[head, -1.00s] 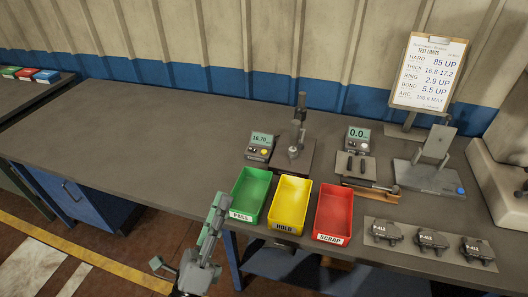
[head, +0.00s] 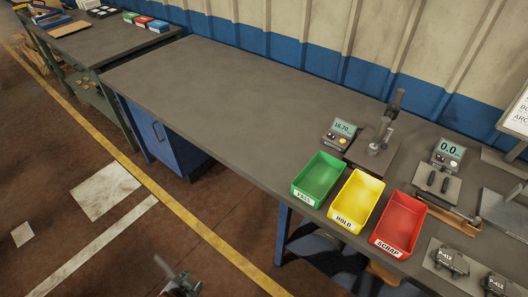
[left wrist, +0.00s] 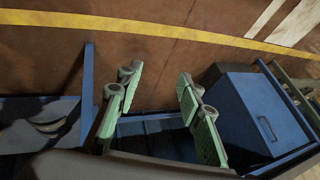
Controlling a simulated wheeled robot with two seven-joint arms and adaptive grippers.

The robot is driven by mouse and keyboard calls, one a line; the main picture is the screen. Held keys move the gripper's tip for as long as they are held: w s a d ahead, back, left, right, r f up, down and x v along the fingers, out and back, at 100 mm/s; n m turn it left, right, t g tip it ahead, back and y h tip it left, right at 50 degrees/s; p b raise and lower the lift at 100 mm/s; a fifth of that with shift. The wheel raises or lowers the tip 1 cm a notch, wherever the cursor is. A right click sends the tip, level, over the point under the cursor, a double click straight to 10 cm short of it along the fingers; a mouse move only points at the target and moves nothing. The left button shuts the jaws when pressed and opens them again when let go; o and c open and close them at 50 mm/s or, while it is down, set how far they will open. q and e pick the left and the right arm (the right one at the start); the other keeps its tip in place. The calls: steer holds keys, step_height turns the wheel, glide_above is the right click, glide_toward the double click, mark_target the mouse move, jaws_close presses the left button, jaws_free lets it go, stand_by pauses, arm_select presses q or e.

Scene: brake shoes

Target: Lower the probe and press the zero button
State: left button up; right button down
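The probe stand (head: 379,136) stands upright near the back of the grey bench, with a dark lever pointing up. I cannot tell whether its tip touches the anvil. Its display unit (head: 338,135) sits just left of it, showing what looks like 16.70. A small yellow button (head: 342,140) is on its front. My left gripper (head: 180,284) shows only partly at the bottom of the head view, off the bench's front side and far from the probe. In the left wrist view its two green-padded fingers (left wrist: 158,112) are apart with nothing between them. My right gripper is not in view.
Green (head: 318,180), yellow (head: 357,199) and red (head: 400,224) bins line the bench front before the gauge. A second display (head: 449,153) reading 0.0 stands right. Brake shoes (head: 452,260) lie at lower right. The bench's left part (head: 215,85) is clear.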

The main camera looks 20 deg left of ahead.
arm_select(q)
steer(key=s+d+f+n+g, duration=0.1)
steer(key=s+f+g, duration=0.1)
steer(key=s+f, duration=0.6)
steer(key=s+d+f+n+g+h, duration=0.1)
steer(key=s+f+g, duration=0.1)
steer(key=s+f, duration=0.7)
steer(key=s+d+f+n+g+h, duration=0.1)
steer(key=s+f, duration=0.7)
steer(key=f, duration=0.9)
steer(key=shift+s+d+f+g, duration=0.15)
steer(key=shift+f+g, duration=0.25)
steer(key=shift+g, duration=0.3)
steer(key=shift+c, duration=0.3)
steer(key=shift+s, duration=0.1)
steer(key=shift+c, duration=0.4)
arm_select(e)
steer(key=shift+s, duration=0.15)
